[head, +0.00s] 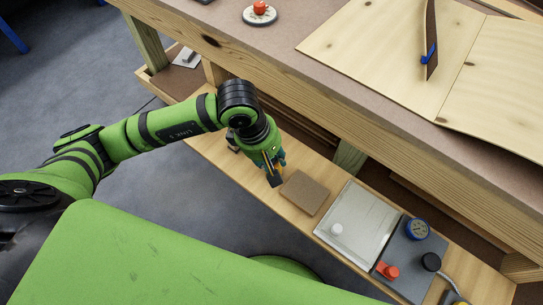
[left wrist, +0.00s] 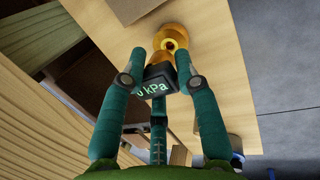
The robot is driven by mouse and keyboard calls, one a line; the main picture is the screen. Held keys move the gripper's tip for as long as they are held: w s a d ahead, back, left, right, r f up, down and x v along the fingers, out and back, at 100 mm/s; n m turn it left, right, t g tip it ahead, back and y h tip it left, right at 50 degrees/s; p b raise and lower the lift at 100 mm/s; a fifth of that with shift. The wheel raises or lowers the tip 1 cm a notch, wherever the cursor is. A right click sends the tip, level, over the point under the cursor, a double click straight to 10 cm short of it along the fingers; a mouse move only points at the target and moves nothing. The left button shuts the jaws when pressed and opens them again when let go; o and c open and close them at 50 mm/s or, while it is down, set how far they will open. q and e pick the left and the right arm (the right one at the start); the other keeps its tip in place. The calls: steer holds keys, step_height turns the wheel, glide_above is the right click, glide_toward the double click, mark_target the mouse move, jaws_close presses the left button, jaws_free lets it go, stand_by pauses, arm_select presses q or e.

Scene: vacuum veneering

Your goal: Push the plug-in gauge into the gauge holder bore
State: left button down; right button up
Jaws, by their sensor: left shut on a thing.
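My left gripper (head: 272,165) points down over the low wooden shelf, just left of a brown square pad (head: 305,192). In the left wrist view its teal fingers (left wrist: 163,62) are shut on the plug-in gauge (left wrist: 153,88), which has a dark display reading "kPa" and an orange body. A round orange end with a dark centre (left wrist: 172,38) shows beyond the fingertips; I cannot tell whether it is part of the gauge or of a holder. In the head view the gauge shows only as a small dark and yellow piece (head: 275,180). I cannot make out the holder bore. My right gripper is not in view.
Right of the pad are a pale plate (head: 357,222) with a white knob and a dark grey box (head: 415,262) with a blue dial, red knob and black knob. The workbench (head: 340,95) overhangs behind, carrying veneer sheets (head: 385,50) and a round red-topped piece (head: 260,12).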

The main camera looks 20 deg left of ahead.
arm_select(q)
steer(key=shift+b, duration=0.55)
stand_by(0.9)
steer(key=shift+f, duration=0.1)
stand_by(0.3)
steer(key=shift+f+b, duration=1.3)
steer(key=shift+b, duration=0.45)
steer(key=shift+a+f, duration=0.1)
steer(key=shift+f, duration=0.05)
steer(key=c, duration=0.9)
jaws_free()
steer(key=shift+o, duration=0.2)
